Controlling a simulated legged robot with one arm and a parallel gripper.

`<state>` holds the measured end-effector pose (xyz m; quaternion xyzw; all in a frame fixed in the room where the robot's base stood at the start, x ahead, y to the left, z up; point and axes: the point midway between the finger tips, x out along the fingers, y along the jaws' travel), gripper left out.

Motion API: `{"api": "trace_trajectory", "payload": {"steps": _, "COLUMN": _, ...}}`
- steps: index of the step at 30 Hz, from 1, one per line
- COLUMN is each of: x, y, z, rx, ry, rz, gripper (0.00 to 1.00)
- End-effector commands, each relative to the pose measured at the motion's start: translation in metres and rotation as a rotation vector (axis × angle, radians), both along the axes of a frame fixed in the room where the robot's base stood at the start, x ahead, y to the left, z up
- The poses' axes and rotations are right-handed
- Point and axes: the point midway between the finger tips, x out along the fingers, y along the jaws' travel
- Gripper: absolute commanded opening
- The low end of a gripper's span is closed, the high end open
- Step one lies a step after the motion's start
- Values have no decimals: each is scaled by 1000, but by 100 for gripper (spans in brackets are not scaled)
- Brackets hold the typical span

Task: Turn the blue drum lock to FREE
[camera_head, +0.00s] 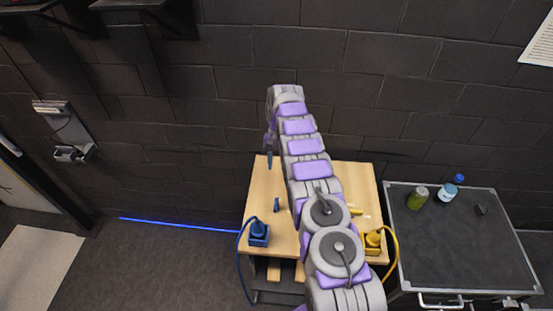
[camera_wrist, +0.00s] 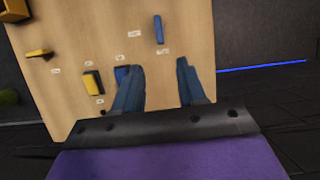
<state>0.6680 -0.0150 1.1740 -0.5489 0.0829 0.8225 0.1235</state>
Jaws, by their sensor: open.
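My gripper (camera_wrist: 160,78) is open in the wrist view, with two blue-grey fingers apart and nothing between them. In the head view the gripper (camera_head: 269,158) hangs above the back left edge of the wooden board. A blue upright bar (camera_wrist: 159,29) stands on the board beyond the fingers, beside a small white label. A second blue piece (camera_wrist: 122,75) is partly hidden behind the left finger. A small blue part (camera_head: 277,205) also shows in the head view. I cannot tell which blue piece is the drum lock, and the labels are too small to read.
The wooden board (camera_head: 257,190) also carries a blue corded box (camera_head: 259,234), a yellow corded box (camera_head: 373,242) and yellow pieces (camera_wrist: 40,53). A dark cart (camera_head: 462,250) with a green jar (camera_head: 417,197) and a bottle (camera_head: 448,192) stands right. A dark block wall is behind.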

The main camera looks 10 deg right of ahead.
Motion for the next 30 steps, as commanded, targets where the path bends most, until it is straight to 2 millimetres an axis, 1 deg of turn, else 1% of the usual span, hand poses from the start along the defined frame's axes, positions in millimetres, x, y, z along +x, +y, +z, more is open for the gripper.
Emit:
{"api": "trace_trajectory", "payload": {"steps": 1, "x": 0, "y": 0, "z": 4, "rx": -1, "ry": 1, "rz": 0, "gripper": 40}}
{"api": "trace_trajectory", "payload": {"steps": 26, "x": 1, "y": -1, "z": 5, "rx": -1, "ry": -1, "rz": 0, "gripper": 40}}
{"api": "trace_trajectory", "payload": {"steps": 30, "x": 0, "y": 0, "z": 11, "rx": -1, "ry": -6, "rz": 5, "gripper": 40}}
